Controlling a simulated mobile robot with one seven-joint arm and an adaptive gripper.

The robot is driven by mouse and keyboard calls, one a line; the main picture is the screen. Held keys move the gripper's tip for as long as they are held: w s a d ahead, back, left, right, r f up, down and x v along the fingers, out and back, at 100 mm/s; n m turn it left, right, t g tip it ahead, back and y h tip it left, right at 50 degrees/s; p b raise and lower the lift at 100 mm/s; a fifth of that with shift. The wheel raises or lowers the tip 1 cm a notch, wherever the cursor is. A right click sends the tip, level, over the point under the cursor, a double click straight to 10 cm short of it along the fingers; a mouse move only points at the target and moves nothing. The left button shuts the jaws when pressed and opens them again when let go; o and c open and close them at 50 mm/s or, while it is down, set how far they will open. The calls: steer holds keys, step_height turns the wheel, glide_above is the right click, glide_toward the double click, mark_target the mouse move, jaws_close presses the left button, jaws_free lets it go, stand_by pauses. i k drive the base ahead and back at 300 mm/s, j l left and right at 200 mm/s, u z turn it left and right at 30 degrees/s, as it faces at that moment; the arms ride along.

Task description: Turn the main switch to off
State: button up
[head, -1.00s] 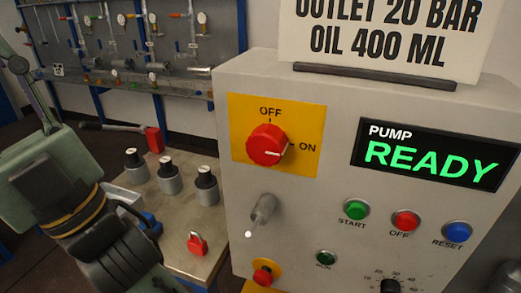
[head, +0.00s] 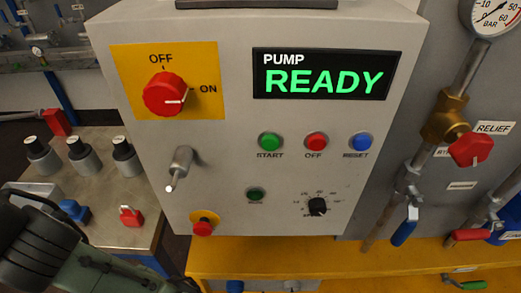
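The main switch (head: 164,94) is a red round knob on a yellow plate (head: 207,70) at the upper left of the grey pump control box (head: 225,150). OFF is printed above the knob and ON to its right. The white mark on the knob points right, toward ON. My gripper is not in view.
A lever (head: 178,168) sticks out of the box below the switch. A red relief valve (head: 470,149) and a gauge (head: 490,15) stand at right.

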mark_target(165, 94)
steer(key=k+l, duration=0.3)
steer(key=k, duration=0.2)
steer(key=k+l, duration=0.35)
steer(key=k+u, duration=0.05)
steer(key=k, duration=0.05)
